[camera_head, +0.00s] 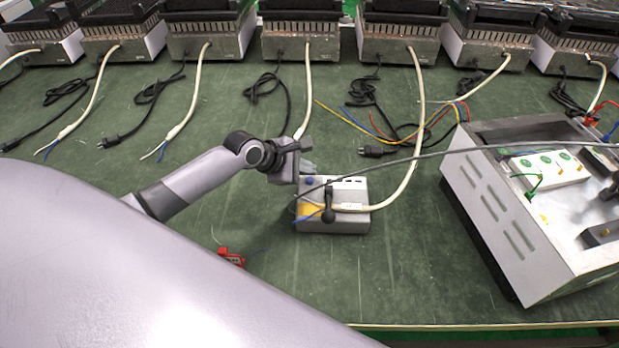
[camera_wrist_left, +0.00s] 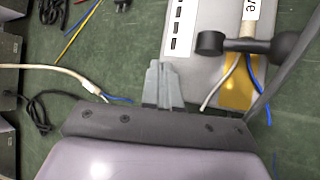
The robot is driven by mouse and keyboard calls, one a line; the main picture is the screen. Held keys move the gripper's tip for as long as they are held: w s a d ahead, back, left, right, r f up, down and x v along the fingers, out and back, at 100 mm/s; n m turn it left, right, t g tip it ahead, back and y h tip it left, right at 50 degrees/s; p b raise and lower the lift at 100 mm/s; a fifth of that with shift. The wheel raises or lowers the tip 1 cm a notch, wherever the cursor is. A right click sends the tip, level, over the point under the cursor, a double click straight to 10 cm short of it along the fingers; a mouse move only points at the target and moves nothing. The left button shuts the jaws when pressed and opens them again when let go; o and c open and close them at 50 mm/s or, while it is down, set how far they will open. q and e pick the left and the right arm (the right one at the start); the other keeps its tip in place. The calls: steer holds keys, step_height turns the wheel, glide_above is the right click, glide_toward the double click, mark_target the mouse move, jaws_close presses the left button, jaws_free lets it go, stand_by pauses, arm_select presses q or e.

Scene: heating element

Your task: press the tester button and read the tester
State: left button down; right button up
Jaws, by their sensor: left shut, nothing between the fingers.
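A small light-grey box (camera_head: 350,222) lies on the green table with a row of dark slots, a yellow patch, a black clamp lever (camera_head: 328,212) and a small blue spot that looks like a button (camera_head: 309,181). A white cable runs onto the box. It also shows in the left wrist view (camera_wrist_left: 193,65), where the blue spot cannot be made out. My left gripper (camera_head: 308,168) is shut and empty at the box's far left corner. Its fingertips (camera_wrist_left: 158,66) show beside the box's edge; contact cannot be told. My right gripper is not in view.
A large metal case (camera_head: 515,225) with white sockets (camera_head: 550,168) stands at the right. Several heater units (camera_head: 300,40) line the back, with loose cables in front. A red clip (camera_head: 232,257) lies at the near left. A dark cable crosses above the box.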

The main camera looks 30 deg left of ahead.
arm_select(q)
steer(key=shift+f, duration=0.2)
stand_by(0.5)
steer(key=shift+f, duration=0.25)
steer(key=shift+f, duration=0.5)
stand_by(0.6)
steer(key=shift+r+p, duration=0.9)
steer(key=shift+p, duration=0.55)
